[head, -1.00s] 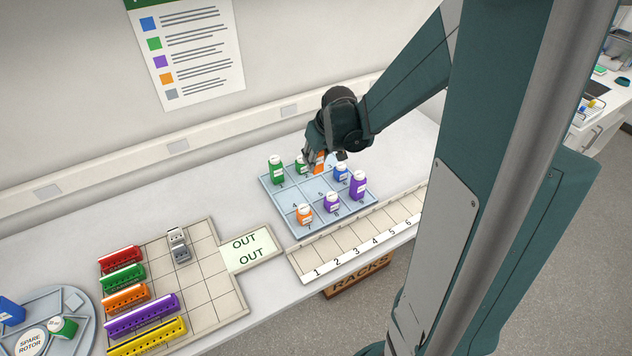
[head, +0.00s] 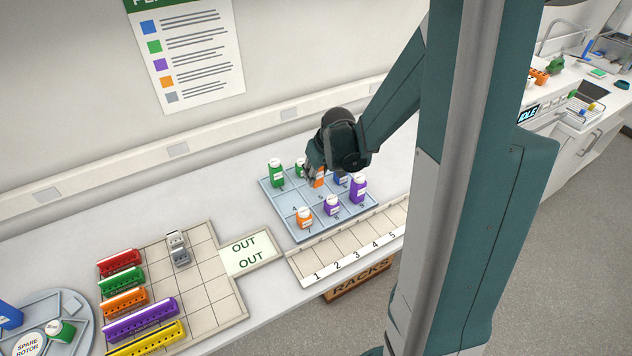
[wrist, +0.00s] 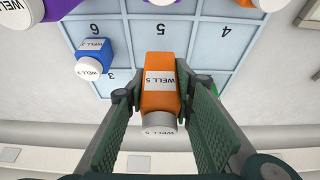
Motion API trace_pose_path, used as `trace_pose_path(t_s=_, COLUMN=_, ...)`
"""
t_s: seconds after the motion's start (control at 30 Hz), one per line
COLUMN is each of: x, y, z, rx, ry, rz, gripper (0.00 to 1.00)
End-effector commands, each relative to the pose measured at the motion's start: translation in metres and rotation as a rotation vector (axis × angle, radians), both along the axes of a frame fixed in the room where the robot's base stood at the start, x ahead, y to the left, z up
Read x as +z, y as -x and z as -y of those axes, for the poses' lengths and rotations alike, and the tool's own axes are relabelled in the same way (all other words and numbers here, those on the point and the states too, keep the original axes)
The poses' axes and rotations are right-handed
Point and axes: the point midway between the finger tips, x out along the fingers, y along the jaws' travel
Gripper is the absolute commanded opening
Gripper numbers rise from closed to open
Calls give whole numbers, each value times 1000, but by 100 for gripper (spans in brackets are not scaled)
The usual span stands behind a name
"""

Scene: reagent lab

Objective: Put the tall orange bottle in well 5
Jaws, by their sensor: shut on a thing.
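My gripper (head: 313,172) is shut on the tall orange bottle (head: 319,180). In the wrist view the bottle (wrist: 160,88) sits between both fingers, its grey cap toward my wrist and a white "WELL 5" label facing the camera. The bottle is over the blue numbered tray (head: 282,218), near the back-middle cell. The digit 5 (wrist: 160,29) shows just beyond the bottle's base, and well 5 (head: 322,198) looks empty in front of it. I cannot tell whether the base touches the tray.
Around it stand a tall green bottle (head: 276,175), a short green one (head: 300,168), a blue one (wrist: 92,58), purple bottles (head: 359,189) (head: 332,206) and a short orange one (head: 304,217). A numbered rack strip (head: 330,264) lies in front.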

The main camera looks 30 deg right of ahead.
Motion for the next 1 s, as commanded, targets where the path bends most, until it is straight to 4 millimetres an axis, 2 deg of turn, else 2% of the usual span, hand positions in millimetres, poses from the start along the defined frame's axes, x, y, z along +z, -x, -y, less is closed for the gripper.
trace_pose_path(t_s=0.4, x=-34, y=0, z=0, rx=0, ry=0, rz=0, gripper=13)
trace_pose_path(t_s=0.97, x=-41, y=0, z=0, rx=0, ry=0, rz=0, gripper=13)
trace_pose_path(t_s=1.0, x=-40, y=0, z=0, rx=0, ry=0, rz=0, gripper=30)
